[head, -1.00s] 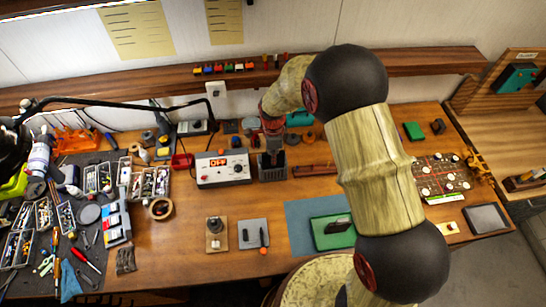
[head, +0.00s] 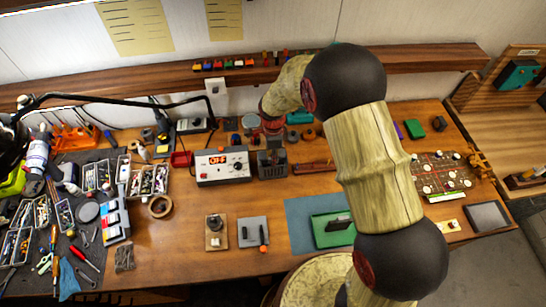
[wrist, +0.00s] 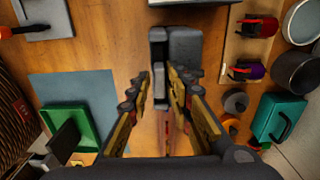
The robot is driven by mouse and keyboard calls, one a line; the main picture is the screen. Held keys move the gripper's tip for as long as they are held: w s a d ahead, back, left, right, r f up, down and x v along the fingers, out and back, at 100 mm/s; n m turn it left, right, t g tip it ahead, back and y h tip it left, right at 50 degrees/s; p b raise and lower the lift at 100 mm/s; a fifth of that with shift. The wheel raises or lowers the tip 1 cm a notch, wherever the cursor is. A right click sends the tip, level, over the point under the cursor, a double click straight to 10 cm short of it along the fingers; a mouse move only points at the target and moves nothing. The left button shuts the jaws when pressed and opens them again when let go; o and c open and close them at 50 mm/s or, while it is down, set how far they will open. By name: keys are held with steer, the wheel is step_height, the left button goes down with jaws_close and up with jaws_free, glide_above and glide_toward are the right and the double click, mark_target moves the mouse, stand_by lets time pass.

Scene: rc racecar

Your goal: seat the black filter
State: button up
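A dark grey block-like holder (head: 272,165) stands just right of the control box. It also shows in the wrist view (wrist: 185,50), with a darker upright part along its left side. I cannot tell whether that part is the black filter. A black flat piece (head: 338,223) leans in a green tray (head: 322,238); it also shows at lower left in the wrist view (wrist: 64,138).
The control box (head: 222,165) reading OFF stands close left of the holder. A teal case (wrist: 280,120) and small round parts lie right of my gripper in the wrist view. A shelf (head: 230,70) runs along the back. The wood in front of the holder is clear.

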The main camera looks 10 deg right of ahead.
steer(key=shift+o, duration=0.7)
steer(key=shift+s+f, duration=0.1)
step_height(320, 180, up, 12)
stand_by(0.6)
